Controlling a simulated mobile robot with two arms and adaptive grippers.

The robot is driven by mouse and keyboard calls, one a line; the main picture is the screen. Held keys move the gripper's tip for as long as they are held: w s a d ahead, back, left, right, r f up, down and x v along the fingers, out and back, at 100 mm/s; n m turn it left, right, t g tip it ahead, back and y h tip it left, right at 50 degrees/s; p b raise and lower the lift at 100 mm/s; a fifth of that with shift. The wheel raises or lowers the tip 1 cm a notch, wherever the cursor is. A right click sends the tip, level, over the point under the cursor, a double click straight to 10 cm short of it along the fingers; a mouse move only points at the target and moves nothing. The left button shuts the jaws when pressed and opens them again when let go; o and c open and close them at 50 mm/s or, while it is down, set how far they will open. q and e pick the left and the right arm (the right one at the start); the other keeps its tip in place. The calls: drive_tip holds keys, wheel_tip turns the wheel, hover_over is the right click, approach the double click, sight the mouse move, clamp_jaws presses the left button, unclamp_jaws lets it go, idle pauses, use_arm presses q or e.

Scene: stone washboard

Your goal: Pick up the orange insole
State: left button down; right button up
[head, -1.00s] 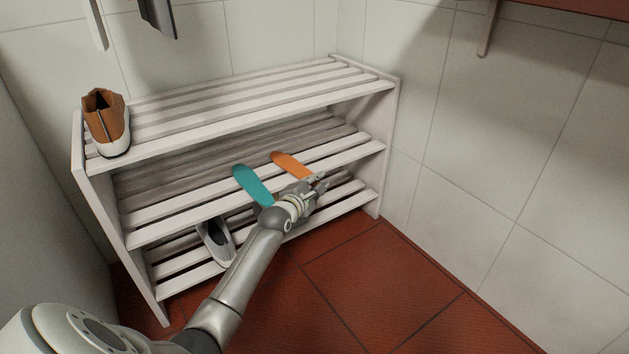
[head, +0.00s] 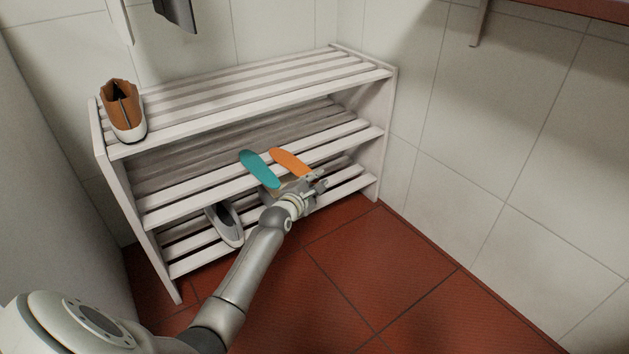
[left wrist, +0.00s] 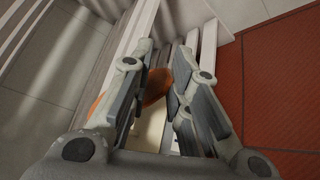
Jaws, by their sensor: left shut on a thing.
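The orange insole (head: 288,161) lies on the middle shelf of the white rack, its front end reaching to my left gripper (head: 317,181). In the left wrist view the orange insole (left wrist: 157,87) shows between the two fingers, and more orange shows beyond the left finger. My left gripper (left wrist: 160,100) is shut on it at the shelf's front edge. The fingers hide part of the insole. My right gripper is not in view.
A teal insole (head: 259,168) lies just left of the orange one. A grey shoe (head: 225,224) is on the bottom shelf, and a brown shoe (head: 122,110) stands on top of the white rack (head: 270,88). The red tiled floor (head: 400,270) in front is clear.

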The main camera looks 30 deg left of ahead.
use_arm(q)
drive_tip(key=c, duration=1.4)
unclamp_jaws()
drive_tip(key=shift+f, duration=0.25)
drive_tip(key=shift+o, duration=0.6)
drive_tip(key=shift+r, duration=0.1)
drive_tip(key=shift+s, duration=0.1)
drive_tip(key=v, duration=1.2)
drive_tip(key=shift+c, duration=0.4)
